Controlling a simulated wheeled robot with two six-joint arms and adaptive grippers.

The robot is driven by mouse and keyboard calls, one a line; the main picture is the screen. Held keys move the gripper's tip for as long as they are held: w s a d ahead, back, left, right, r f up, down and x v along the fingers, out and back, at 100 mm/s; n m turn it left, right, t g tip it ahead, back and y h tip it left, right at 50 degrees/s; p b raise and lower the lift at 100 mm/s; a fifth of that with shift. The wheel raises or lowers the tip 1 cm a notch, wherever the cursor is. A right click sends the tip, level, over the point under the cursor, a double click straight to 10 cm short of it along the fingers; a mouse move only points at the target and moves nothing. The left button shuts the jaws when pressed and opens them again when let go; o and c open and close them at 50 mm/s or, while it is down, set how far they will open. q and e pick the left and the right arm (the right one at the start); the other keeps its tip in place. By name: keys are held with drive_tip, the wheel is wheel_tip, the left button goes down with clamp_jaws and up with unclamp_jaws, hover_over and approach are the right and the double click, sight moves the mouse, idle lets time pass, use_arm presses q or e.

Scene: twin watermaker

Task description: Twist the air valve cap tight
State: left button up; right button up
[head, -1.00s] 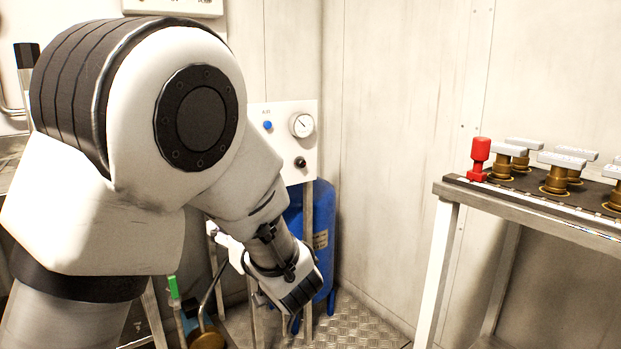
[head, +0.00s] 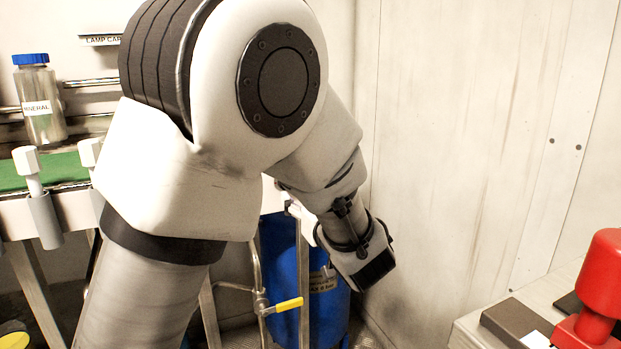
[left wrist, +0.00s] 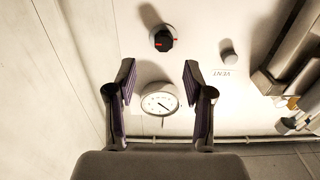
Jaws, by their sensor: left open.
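My left gripper (left wrist: 158,82) is open and empty in the left wrist view, its two dark fingers pointing at a pale panel (left wrist: 200,75). A round white gauge (left wrist: 159,100) shows between the fingers. Beyond the fingertips is a black round knob (left wrist: 162,38) with red marks. A small grey knob (left wrist: 229,54) is to its right, beside an upside-down label that seems to read VENT. I cannot tell which part is the air valve cap. In the head view my left gripper (head: 362,262) is in front of a blue tank (head: 283,262); its fingers and the panel are hidden.
A pipe with a yellow valve handle (head: 285,306) runs beside the tank. A wall (head: 455,150) stands close to the right. A red object (head: 600,285) is on a bench at lower right.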

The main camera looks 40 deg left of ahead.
use_arm(q)
drive_tip(key=x, duration=0.7)
drive_tip(key=shift+s+a+b, duration=0.2)
drive_tip(key=shift+b, duration=0.1)
clamp_jaws()
